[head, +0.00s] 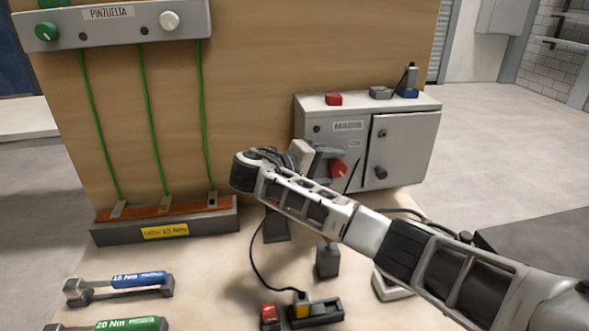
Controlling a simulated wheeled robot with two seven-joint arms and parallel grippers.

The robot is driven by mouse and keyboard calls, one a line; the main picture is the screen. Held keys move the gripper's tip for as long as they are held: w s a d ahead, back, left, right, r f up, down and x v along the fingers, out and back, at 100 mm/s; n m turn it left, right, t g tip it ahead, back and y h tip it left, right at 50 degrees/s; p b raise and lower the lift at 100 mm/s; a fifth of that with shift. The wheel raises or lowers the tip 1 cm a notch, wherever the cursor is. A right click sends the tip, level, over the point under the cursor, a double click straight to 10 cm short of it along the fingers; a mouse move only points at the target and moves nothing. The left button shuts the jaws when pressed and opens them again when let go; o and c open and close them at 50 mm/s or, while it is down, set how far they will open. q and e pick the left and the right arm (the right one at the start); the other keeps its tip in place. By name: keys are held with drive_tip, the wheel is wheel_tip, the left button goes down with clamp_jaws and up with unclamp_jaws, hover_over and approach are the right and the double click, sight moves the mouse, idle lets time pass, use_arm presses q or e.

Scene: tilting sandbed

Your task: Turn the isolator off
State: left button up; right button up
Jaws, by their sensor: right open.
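The isolator's red rotary knob (339,169) is on the front of a grey metal cabinet (405,150) against the wooden board. The cabinet has a label plate and a closed door on its right. My right arm reaches in from the lower right, and its wrist bends back toward the cabinet. My right gripper (325,156) is open just left of the red knob, with its fingers toward it. I cannot tell whether a finger touches the knob. The arm hides the lower left of the cabinet. My left gripper is not in view.
Torque wrenches with blue (140,279) and green (133,325) handles lie front left. A busbar base (165,229) with green wires stands behind them. A cabled device (316,311) sits at the front.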

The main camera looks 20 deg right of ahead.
drive_tip(key=v, duration=1.4)
drive_tip(key=shift+a, duration=0.35)
drive_tip(key=shift+r, duration=0.15)
